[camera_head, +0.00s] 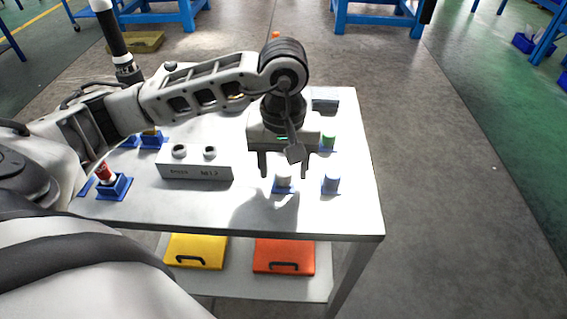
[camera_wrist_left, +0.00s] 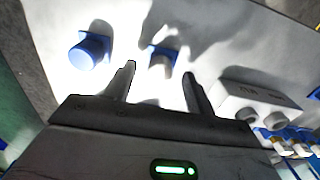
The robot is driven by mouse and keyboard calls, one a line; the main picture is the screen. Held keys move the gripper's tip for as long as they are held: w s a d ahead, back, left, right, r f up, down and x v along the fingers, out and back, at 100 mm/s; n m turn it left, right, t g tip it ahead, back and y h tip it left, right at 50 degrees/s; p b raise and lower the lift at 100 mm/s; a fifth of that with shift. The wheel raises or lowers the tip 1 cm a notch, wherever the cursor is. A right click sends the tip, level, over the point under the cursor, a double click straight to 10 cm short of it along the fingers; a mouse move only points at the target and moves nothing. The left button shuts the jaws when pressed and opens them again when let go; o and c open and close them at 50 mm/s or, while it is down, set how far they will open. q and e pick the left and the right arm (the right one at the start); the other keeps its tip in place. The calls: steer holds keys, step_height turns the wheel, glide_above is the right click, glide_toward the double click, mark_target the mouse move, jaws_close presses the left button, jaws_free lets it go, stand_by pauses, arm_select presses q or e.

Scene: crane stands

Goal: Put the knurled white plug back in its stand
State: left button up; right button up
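A white plug (camera_head: 283,177) sits upright on a small blue stand (camera_head: 283,189) near the front of the white table. It also shows in the left wrist view (camera_wrist_left: 162,61), on its blue base. The knurling is too small to make out. My left gripper (camera_head: 282,172) is open and empty, pointing down just above and behind the white plug. In the left wrist view its two fingers (camera_wrist_left: 160,74) stand apart, with the plug beyond the gap between them. My right gripper is not in view.
A grey-blue plug (camera_head: 331,183) stands close right of the white one, with a green plug (camera_head: 328,141) behind it. A grey block (camera_head: 195,168) with two round pieces lies left. A red-topped plug (camera_head: 105,173) stands far left. The table's front strip is clear.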

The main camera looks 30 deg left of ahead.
mark_target(283, 171)
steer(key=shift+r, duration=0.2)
arm_select(q)
steer(key=shift+r, duration=0.25)
steer(key=shift+r+p, duration=1.4)
steer(key=shift+r, duration=0.9)
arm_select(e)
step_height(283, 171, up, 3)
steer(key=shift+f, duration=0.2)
arm_select(q)
steer(key=shift+r, duration=0.3)
step_height(283, 171, up, 15)
steer(key=p, duration=0.2)
steer(key=shift+r, duration=0.15)
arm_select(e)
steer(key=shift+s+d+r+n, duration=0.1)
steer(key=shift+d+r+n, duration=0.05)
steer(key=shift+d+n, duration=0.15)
